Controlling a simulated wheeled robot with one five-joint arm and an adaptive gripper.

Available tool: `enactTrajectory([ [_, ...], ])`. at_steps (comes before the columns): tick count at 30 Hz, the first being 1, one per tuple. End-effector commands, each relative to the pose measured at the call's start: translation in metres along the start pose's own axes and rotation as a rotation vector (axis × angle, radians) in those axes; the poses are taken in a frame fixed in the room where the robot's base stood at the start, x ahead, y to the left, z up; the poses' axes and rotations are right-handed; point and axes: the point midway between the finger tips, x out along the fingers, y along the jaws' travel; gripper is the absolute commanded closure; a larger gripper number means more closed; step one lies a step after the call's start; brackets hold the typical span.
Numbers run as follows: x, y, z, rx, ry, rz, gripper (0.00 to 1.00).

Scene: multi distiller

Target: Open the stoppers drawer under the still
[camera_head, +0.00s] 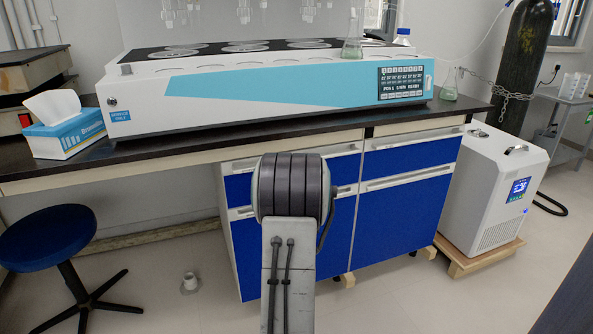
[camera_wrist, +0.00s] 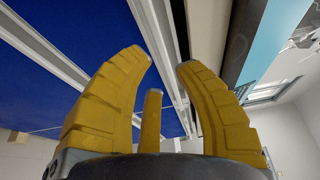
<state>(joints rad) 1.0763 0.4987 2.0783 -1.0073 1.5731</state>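The still (camera_head: 270,80) is a long white unit with a light-blue stripe, standing on the bench above blue drawers. The upper left drawer (camera_head: 240,187) and the upper right drawer (camera_head: 410,158) both look closed, with pale handle rails along their tops. I cannot read which one is the stoppers drawer. My arm covers part of the left drawers and hides my gripper in the head view. In the wrist view my gripper (camera_wrist: 163,64) has its yellow fingers apart. A white rail (camera_wrist: 158,40) passes behind the gap between them; contact cannot be told.
Larger blue fronts (camera_head: 400,220) lie below the upper drawers. A blue stool (camera_head: 48,236) stands at left, and a white chiller (camera_head: 492,190) on a wooden base at right. A tissue box (camera_head: 65,130) and flasks (camera_head: 352,42) are above. Floor left of the cabinet is mostly clear.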

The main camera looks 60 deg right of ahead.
Motion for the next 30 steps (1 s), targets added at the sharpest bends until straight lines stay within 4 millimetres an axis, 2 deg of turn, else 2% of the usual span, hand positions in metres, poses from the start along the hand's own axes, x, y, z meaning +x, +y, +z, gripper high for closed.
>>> enactTrajectory([
  [9, 0.035, 0.001, 0.001, -0.002, -0.001, 0.0, 0.72],
  [15, 0.049, 0.0, 0.001, -0.002, -0.001, 0.0, 0.72],
  [30, 0.056, 0.0, 0.001, -0.002, -0.001, 0.001, 0.72],
])
